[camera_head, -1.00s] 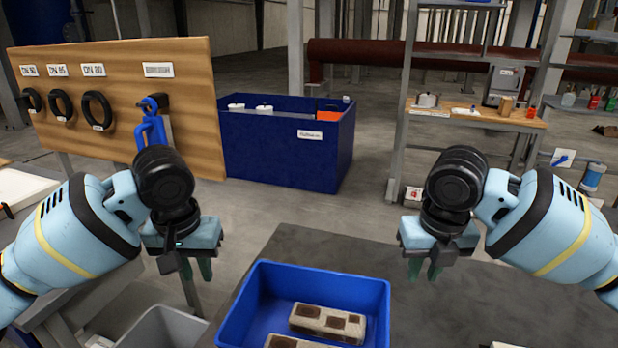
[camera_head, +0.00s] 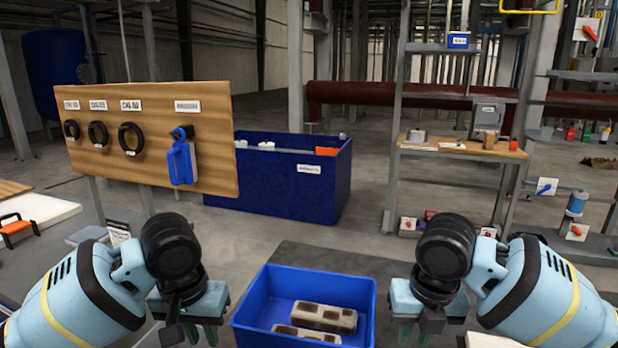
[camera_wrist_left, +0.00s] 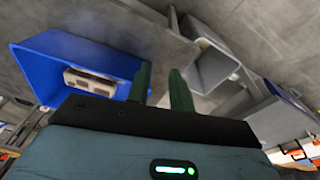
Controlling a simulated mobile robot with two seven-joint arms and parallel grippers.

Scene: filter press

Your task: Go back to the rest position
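My left gripper (camera_head: 201,333) is at the lower left of the head view, left of a blue bin. In the left wrist view its two green fingers (camera_wrist_left: 162,88) stand apart with nothing between them. My right gripper (camera_head: 415,333) is at the lower right of the head view, right of the blue bin. Its green fingers are apart and I see nothing held between them. Both grippers point downward, and their tips are close to the picture's bottom edge.
The blue bin (camera_head: 366,308) holds tan blocks (camera_head: 322,316) with dark recesses. A wooden board (camera_head: 222,165) with black rings and a blue tool (camera_head: 181,163) stands at the left. Behind are a large blue crate (camera_head: 275,180) and a shelf (camera_head: 462,150). The floor between is clear.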

